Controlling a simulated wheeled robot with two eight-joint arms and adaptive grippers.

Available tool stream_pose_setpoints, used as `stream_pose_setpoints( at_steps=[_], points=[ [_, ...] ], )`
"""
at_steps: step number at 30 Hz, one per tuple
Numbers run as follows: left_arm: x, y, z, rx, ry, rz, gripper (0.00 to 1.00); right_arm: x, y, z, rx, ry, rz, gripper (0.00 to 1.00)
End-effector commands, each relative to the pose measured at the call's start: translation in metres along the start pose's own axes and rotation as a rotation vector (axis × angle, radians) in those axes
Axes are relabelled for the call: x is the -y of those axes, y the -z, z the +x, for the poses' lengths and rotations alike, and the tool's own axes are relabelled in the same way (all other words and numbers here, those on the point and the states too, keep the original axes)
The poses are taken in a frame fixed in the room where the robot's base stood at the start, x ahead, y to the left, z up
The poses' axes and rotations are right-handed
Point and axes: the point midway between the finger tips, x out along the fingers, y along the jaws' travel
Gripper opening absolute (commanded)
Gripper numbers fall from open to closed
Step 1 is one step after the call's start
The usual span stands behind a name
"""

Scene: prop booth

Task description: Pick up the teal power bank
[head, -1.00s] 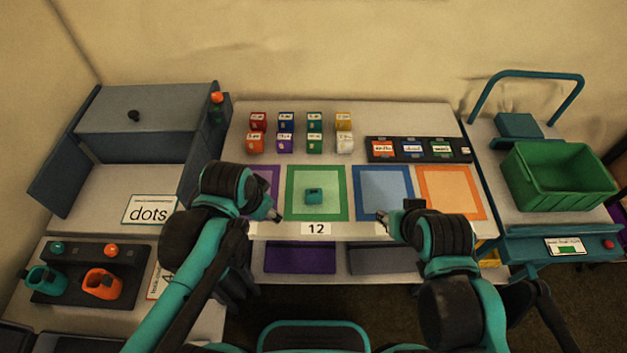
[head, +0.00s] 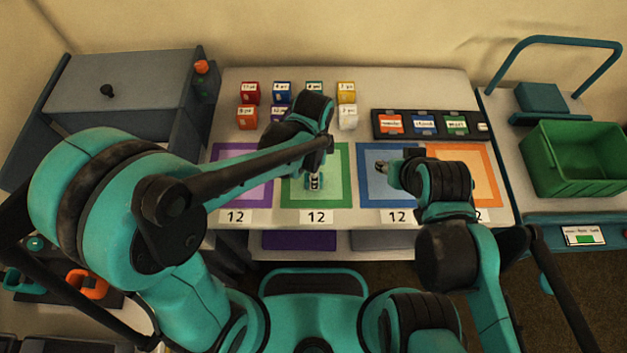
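The small teal block that stood on the green-bordered mat (head: 338,190) is now almost fully hidden under my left gripper (head: 314,183). My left arm reaches across from the left, and its gripper points down over the middle of that mat. Its fingers are too small and covered to tell whether they are open or closed on the block. My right gripper (head: 382,167) hangs above the blue mat (head: 375,191), apart from the block. Its fingers are too small to tell open from shut, and I see nothing in it.
A purple mat (head: 228,192) and an orange mat (head: 484,185) flank the middle ones. Several coloured boxes (head: 248,117) stand at the back, partly behind my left wrist. A black tray (head: 380,118) of labelled cards lies at back right. A green crate (head: 555,185) stands far right.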

Motion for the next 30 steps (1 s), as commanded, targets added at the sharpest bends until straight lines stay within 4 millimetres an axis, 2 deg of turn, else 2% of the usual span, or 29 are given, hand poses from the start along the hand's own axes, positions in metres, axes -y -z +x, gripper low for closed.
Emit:
stream_pose_setpoints(
  at_steps=[1,5,12,14,18,30],
  points=[
    [0.002,0.002,0.013,0.000,0.000,0.000,0.50,0.000,-0.006,0.008,0.000,0.000,0.000,0.40],
    [0.002,0.002,0.031,0.000,0.000,-0.001,0.50,0.000,-0.011,0.015,0.000,0.000,0.000,0.40],
    [0.002,0.002,0.032,0.000,0.001,-0.001,0.50,0.000,-0.010,0.014,0.000,0.000,0.000,0.40],
    [0.002,0.002,0.032,0.000,0.001,-0.001,0.37,0.000,-0.010,0.014,0.000,0.000,0.000,0.40],
    [0.002,0.002,0.032,0.000,0.001,-0.002,0.00,0.000,-0.010,0.014,0.000,0.000,0.000,0.40],
    [0.003,0.003,0.027,0.000,0.001,-0.002,0.00,0.000,-0.008,0.011,0.000,0.000,0.000,0.40]
  ],
)
